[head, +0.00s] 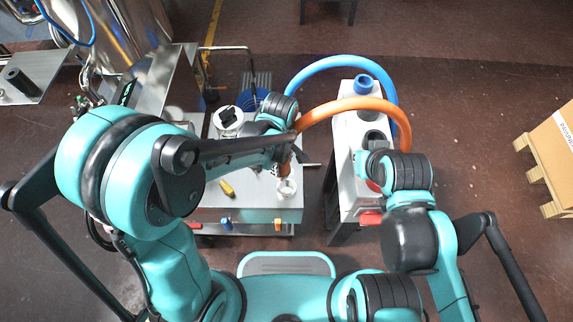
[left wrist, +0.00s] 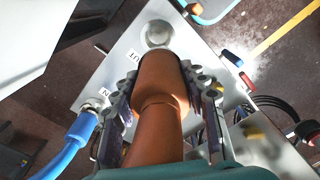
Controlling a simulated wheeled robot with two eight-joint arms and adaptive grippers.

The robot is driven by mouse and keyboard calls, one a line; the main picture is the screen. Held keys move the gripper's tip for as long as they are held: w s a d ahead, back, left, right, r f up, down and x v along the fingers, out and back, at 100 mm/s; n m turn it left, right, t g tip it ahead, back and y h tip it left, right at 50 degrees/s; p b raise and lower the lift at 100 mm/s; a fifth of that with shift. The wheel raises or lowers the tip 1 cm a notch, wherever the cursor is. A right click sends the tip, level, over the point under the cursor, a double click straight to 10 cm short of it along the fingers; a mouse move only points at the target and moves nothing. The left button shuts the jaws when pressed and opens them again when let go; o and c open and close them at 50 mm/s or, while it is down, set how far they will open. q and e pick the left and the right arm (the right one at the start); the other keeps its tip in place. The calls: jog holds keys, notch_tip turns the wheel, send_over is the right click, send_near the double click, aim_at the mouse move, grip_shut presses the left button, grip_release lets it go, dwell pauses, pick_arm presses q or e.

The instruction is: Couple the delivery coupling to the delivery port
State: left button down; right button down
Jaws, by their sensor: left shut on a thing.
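My left gripper (left wrist: 163,88) is shut on the orange delivery coupling (left wrist: 160,85), with one finger on each side of it. The orange hose runs back from it toward the camera. The delivery port (left wrist: 158,33), a round silver fitting beside the "OUT" label, lies just beyond the coupling's front end. I cannot tell whether they touch. In the head view the port (head: 287,188) is a pale ring on the metal table, and my left gripper (head: 287,160) is just above it, partly hidden by my arm.
A blue hose (left wrist: 72,138) joins the fitting marked "IN". The orange hose (head: 345,104) arcs to a grey cabinet (head: 347,130) with a blue cup-like part (head: 366,84). A yellow object (head: 227,187) lies on the table. A cardboard box (head: 555,145) on a pallet stands right.

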pick_arm(q)
jog(key=shift+s+d+n, duration=0.55)
jog(key=shift+d+n, duration=0.15)
jog(key=shift+d, duration=0.1)
jog(key=shift+f, duration=0.15)
jog(key=shift+f+b, duration=4.35)
jog(key=shift+f, duration=0.35)
jog(key=shift+f+b, duration=0.3)
jog(key=c, duration=0.7)
grip_release()
jog(key=shift+c, duration=0.2)
